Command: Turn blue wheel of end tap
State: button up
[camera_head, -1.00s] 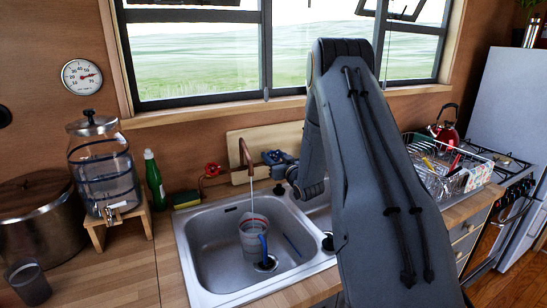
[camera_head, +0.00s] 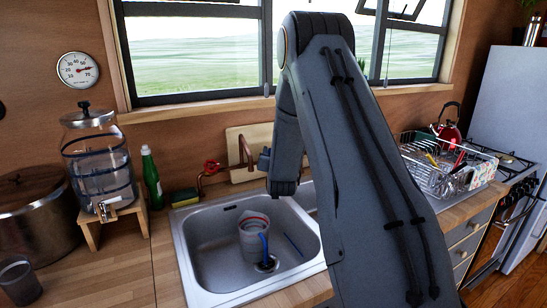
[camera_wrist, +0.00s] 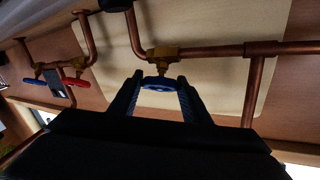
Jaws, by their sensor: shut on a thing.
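In the wrist view, the blue wheel (camera_wrist: 158,86) sits below a brass valve body (camera_wrist: 163,54) on a copper pipe. My gripper (camera_wrist: 160,80) is shut on this wheel, one finger on each side. In the head view my arm hides the wheel and most of my gripper. The copper spout (camera_head: 242,150) hangs over the sink, and no water stream shows below it. A red wheel (camera_head: 211,166) sits on the pipe to its left.
Another blue wheel (camera_wrist: 34,81) and a red wheel (camera_wrist: 76,82) show at left in the wrist view. A dish rack (camera_head: 440,165) stands right of my arm.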

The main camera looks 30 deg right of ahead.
jog(key=o, duration=1)
jog(key=shift+o, duration=0.2)
jog(key=shift+s, duration=0.1)
jog(key=b+v, duration=0.2)
jog(key=v, duration=0.5)
jog(key=shift+s, duration=0.3)
jog(key=shift+a, duration=0.1)
